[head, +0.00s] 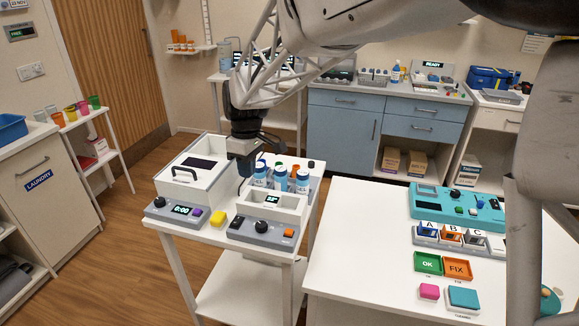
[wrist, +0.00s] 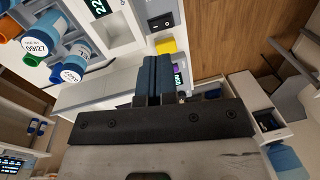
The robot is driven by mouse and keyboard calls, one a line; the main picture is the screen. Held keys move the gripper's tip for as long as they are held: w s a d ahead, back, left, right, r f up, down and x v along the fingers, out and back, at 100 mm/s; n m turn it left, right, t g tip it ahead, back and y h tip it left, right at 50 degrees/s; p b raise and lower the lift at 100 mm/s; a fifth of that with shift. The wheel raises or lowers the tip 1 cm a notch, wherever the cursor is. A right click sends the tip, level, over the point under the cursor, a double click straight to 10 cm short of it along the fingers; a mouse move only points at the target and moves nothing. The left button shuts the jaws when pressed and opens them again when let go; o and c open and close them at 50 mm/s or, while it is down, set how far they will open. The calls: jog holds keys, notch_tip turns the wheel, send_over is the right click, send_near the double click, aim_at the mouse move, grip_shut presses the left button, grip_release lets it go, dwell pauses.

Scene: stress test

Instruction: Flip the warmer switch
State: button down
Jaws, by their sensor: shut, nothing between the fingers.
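A white unit (head: 273,205) with a lit display stands on the front right of the white cart. Its grey front panel carries a black rocker switch (head: 237,222), a black knob (head: 262,226) and an orange button. No label naming it the warmer is readable. The rocker switch also shows at the top of the wrist view (wrist: 162,22); I cannot tell its setting. My gripper (head: 244,172) points down above the cart, between the lidded box and the bottles, apart from the switch. In the wrist view my gripper's blue-grey fingers (wrist: 158,62) are together and empty.
A lidded white box (head: 195,172) with a clock display stands left on the cart. A yellow block (head: 218,219) lies between the two panels. Several blue-capped bottles (head: 281,178) stand behind the display unit. A white table (head: 345,245) with a teal device (head: 466,203) is at right.

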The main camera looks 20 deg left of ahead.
aim_at(235, 223)
jog(key=shift+n, duration=0.5)
jog(key=a, duration=0.1)
jog(key=a+f, duration=0.1)
jog(key=a, duration=0.2)
jog(key=shift+s+f, duration=0.2)
jog(key=shift+f, duration=0.05)
jog(key=shift+f, duration=0.15)
jog(key=f, duration=0.4)
jog(key=s+f, duration=0.1)
jog(key=f, duration=0.4)
jog(key=s+f, duration=0.1)
jog(key=f, duration=0.3)
jog(key=shift+f, duration=0.3)
